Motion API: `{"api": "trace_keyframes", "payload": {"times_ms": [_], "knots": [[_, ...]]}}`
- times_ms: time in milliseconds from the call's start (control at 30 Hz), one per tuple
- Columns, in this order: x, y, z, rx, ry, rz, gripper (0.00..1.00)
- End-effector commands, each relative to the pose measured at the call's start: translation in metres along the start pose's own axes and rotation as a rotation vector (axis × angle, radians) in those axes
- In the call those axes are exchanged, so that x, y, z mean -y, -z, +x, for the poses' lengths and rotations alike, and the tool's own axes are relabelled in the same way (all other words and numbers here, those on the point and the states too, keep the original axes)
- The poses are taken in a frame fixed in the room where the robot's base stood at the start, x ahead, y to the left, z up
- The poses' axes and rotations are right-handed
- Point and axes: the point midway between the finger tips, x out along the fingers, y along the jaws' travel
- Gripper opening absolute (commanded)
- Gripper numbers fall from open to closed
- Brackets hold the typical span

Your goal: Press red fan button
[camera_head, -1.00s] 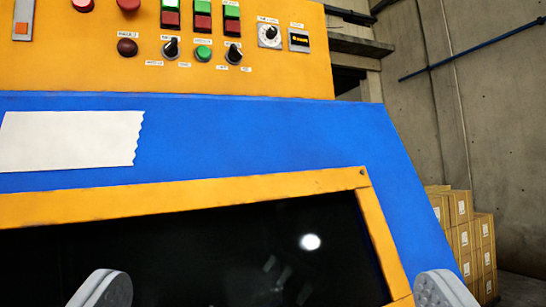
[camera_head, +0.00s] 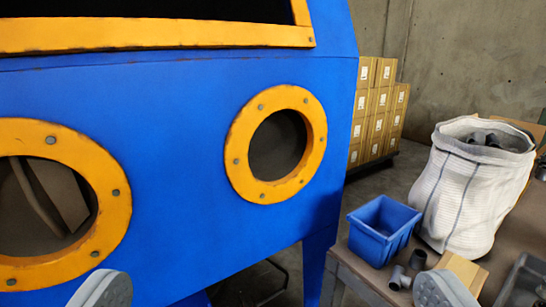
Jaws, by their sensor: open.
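The red fan button is not in view now, and neither is the yellow control panel. The blue blaster cabinet (camera_head: 190,110) fills the left and middle of the view. Two yellow-rimmed round ports show on its front, one at the left edge (camera_head: 118,190) and one near the middle (camera_head: 238,150). A yellow window frame (camera_head: 160,38) runs along the top. My gripper (camera_head: 270,292) is open and empty; its two grey fingertips show wide apart at the bottom edge, in front of the cabinet.
At right, a table (camera_head: 350,268) bears a blue bin (camera_head: 382,232), a white sack (camera_head: 465,200) with dark parts, and several loose grey pipe fittings (camera_head: 400,278). Stacked cardboard boxes (camera_head: 378,115) stand behind, before a concrete wall (camera_head: 450,60).

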Motion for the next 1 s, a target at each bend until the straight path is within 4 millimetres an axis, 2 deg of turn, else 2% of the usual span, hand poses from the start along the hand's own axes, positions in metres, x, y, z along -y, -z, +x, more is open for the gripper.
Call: {"api": "trace_keyframes", "payload": {"times_ms": [100, 133, 600, 633, 1000], "knots": [[0.0001, 0.0006, 0.0002, -0.001, 0.0, 0.0, 1.0], [0.0001, 0.0007, 0.0003, -0.001, 0.0, 0.0, 0.96], [0.0002, 0.0012, 0.0005, -0.002, 0.001, 0.001, 0.04], [0.0002, 0.0012, 0.0005, -0.002, 0.001, 0.001, 0.0], [0.0002, 0.0013, 0.0005, -0.002, 0.001, 0.001, 0.0]]}}
